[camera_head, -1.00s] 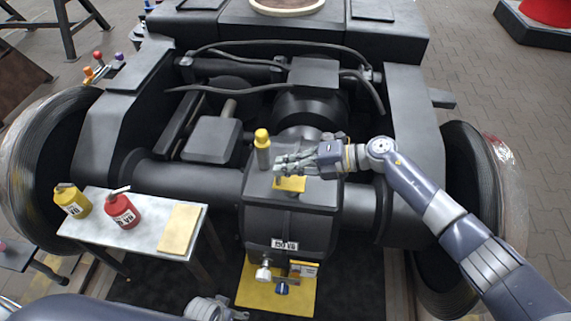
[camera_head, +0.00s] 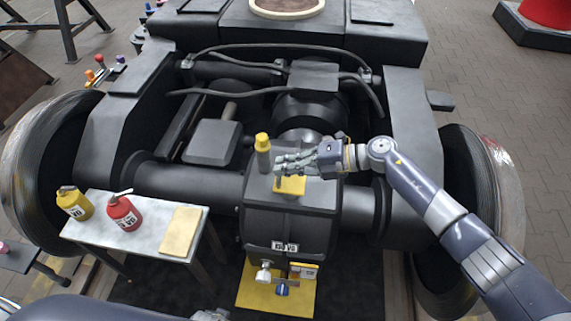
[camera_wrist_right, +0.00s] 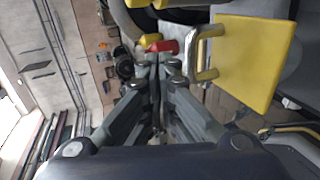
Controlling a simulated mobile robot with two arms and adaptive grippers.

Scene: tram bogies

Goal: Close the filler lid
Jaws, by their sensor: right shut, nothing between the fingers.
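The filler lid (camera_head: 290,185) is a small yellow plate on top of the dark gearbox housing (camera_head: 290,225). In the right wrist view the lid (camera_wrist_right: 252,62) is a large yellow square on the right, with a bar handle (camera_wrist_right: 205,52) on its near edge. I cannot tell its exact tilt. My right gripper (camera_head: 277,167) is shut and empty, just above and behind the lid in the head view. In the wrist view its fingertips (camera_wrist_right: 157,68) are left of the handle, apparently apart from it. My left gripper (camera_head: 212,315) is mostly cut off at the bottom edge.
A grey post with a yellow cap (camera_head: 262,152) stands close left of my right fingers. A small table (camera_head: 145,240) at left holds a yellow can (camera_head: 75,204), a red can (camera_head: 123,213) and a yellow pad (camera_head: 181,231). A valve (camera_head: 265,271) sits low on the housing front.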

